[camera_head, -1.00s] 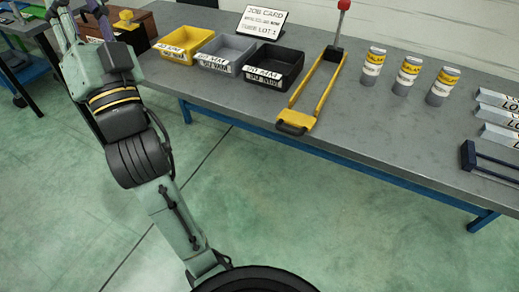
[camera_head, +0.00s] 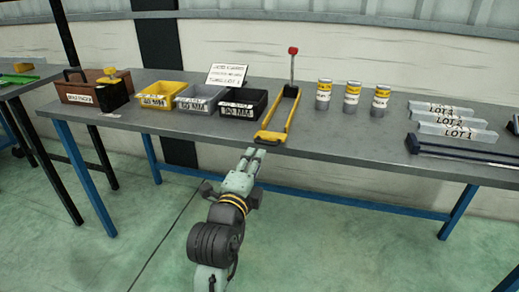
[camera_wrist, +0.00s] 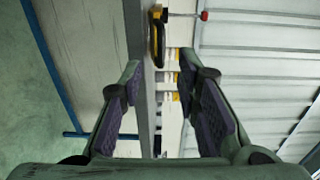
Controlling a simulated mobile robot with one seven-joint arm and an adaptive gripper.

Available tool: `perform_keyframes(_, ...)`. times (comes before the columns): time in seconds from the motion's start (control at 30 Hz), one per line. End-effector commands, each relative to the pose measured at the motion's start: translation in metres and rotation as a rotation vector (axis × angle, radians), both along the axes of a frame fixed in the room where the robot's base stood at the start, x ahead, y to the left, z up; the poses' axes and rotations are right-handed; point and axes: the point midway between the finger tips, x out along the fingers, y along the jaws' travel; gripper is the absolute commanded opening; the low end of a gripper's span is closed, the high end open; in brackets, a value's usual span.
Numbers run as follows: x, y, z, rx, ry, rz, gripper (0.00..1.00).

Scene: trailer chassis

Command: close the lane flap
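A yellow two-railed lane frame (camera_head: 284,112) lies on the grey bench, its near end at the front edge. I cannot tell for sure which part is the flap. My gripper (camera_head: 252,153) is just in front of and below the bench edge, apart from the frame. In the wrist view my gripper (camera_wrist: 165,100) has its fingers wide apart with nothing between them; the dark loop (camera_wrist: 157,40) and red knob (camera_wrist: 204,15) show beyond.
Left of the frame stand yellow (camera_head: 160,93), grey (camera_head: 199,98) and black (camera_head: 243,103) bins, with a job card (camera_head: 227,75) behind. Three cans (camera_head: 352,97) stand to its right, then lot-labelled blocks (camera_head: 452,122) and a dark blue railed part (camera_head: 465,150). The bench front edge is close to my gripper.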

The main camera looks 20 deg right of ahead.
Motion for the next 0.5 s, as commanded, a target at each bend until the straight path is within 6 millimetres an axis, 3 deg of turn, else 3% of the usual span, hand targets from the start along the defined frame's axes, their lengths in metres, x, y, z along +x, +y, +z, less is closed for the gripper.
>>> perform_keyframes(0.5, 0.073, -0.048, 0.002, -0.002, -0.001, 0.002, 0.30)
